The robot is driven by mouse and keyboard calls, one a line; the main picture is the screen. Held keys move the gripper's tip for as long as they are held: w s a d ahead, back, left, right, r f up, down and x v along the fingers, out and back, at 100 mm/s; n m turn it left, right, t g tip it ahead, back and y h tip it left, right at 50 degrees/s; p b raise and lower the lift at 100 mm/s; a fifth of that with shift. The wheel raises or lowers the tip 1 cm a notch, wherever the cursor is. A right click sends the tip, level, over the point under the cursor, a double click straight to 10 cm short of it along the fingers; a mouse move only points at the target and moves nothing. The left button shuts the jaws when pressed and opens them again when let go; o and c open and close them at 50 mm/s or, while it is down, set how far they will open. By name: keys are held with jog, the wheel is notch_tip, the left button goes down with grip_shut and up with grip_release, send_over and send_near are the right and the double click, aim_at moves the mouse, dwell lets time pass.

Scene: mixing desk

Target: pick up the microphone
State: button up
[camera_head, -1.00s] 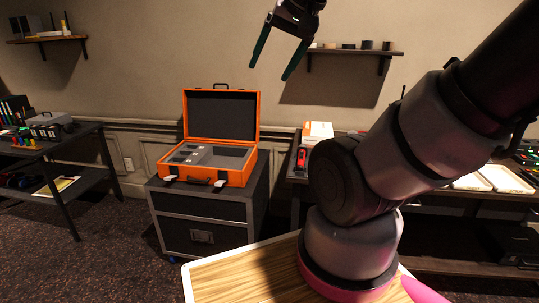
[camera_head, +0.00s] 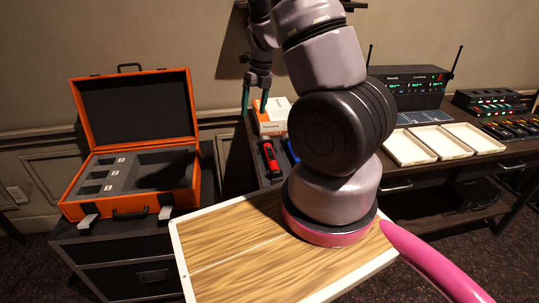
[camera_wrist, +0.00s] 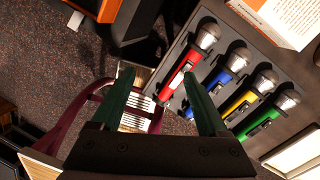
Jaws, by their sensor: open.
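In the wrist view a red microphone (camera_wrist: 182,72), a blue microphone (camera_wrist: 217,77), a yellow microphone (camera_wrist: 245,98) and a green microphone (camera_wrist: 268,120), all with silver mesh heads, lie side by side in a dark tray (camera_wrist: 193,36). In the head view the red microphone (camera_head: 270,158) and part of the blue microphone (camera_head: 291,152) show; my arm hides the others. My gripper (camera_head: 256,103) is open and empty above the desk's left end. In the wrist view its green fingers (camera_wrist: 157,76) are apart, with the red microphone near the right fingertip.
A white and orange box (camera_head: 273,118) stands behind the microphones. An open orange case (camera_head: 137,190) sits on a dark cabinet to the left. White trays (camera_head: 440,143), a receiver with antennas (camera_head: 408,88) and a charger rack (camera_head: 490,101) occupy the desk's right.

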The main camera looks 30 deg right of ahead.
aim_at(269, 148)
jog(key=d+f+m, duration=0.1)
jog(key=f, duration=0.3)
jog(key=d+f+m+h, duration=0.1)
jog(key=d+f+m, duration=0.1)
jog(key=f, duration=0.1)
jog(key=d+f+m, duration=0.1)
jog(key=f+m, duration=0.1)
jog(key=f, duration=0.2)
jog(key=shift+d+f+g+h, duration=0.3)
jog(key=shift+f+g+h, duration=0.05)
jog(key=shift+g+h, duration=0.05)
jog(key=shift+s+d+f, duration=0.1)
jog(key=shift+d+f, duration=0.05)
jog(key=shift+f, duration=1.35)
jog(key=shift+d+f, duration=0.15)
jog(key=shift+f, duration=1.35)
grip_shut()
